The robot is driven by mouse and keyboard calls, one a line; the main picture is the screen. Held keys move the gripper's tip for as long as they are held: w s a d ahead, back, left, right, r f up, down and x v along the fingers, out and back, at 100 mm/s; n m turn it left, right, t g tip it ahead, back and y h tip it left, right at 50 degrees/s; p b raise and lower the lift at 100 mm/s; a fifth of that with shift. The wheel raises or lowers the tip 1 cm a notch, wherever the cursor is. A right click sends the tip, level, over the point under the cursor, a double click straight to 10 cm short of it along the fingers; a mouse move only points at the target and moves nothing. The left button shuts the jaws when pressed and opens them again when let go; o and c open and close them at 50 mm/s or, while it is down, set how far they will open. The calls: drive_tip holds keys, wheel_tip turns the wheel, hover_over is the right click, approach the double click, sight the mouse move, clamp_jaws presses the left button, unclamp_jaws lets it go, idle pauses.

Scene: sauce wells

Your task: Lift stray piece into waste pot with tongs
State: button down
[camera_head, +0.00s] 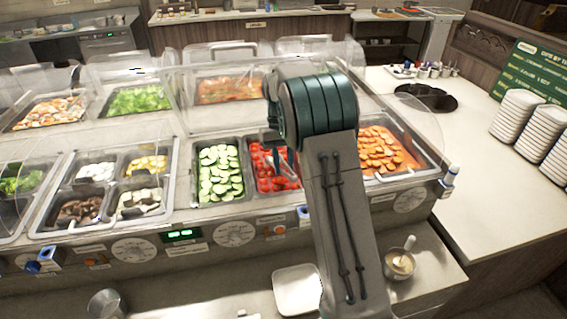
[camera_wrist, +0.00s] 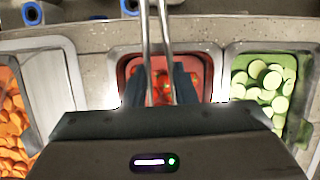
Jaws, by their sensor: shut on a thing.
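My gripper (camera_wrist: 160,86) is shut on metal tongs (camera_wrist: 149,35), whose two long arms run up the wrist view from between my fingers. It is over the pan of red tomato pieces (camera_wrist: 137,66); how high above them I cannot tell. In the head view the tomato pan (camera_head: 262,160) shows beside my arm, which hides most of my gripper. I cannot pick out a stray piece, or tell whether the tong tips hold anything. A small metal pot (camera_head: 105,302) stands at the lower left and a metal bowl (camera_head: 400,264) with a white-handled tool at the lower right; neither is marked as the waste pot.
A cucumber pan (camera_head: 220,170) is left of the tomatoes and an orange-slice pan (camera_head: 385,150) is right. Clear guards (camera_head: 90,155) stand over the counter. A white square plate (camera_head: 297,290) lies on the front shelf. Plate stacks (camera_head: 518,112) stand at the right; the side counter is partly free.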

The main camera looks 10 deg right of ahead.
wheel_tip(320, 180, up, 12)
drive_tip(key=p, duration=0.1)
drive_tip(key=shift+p, duration=0.35)
idle(0.5)
idle(0.4)
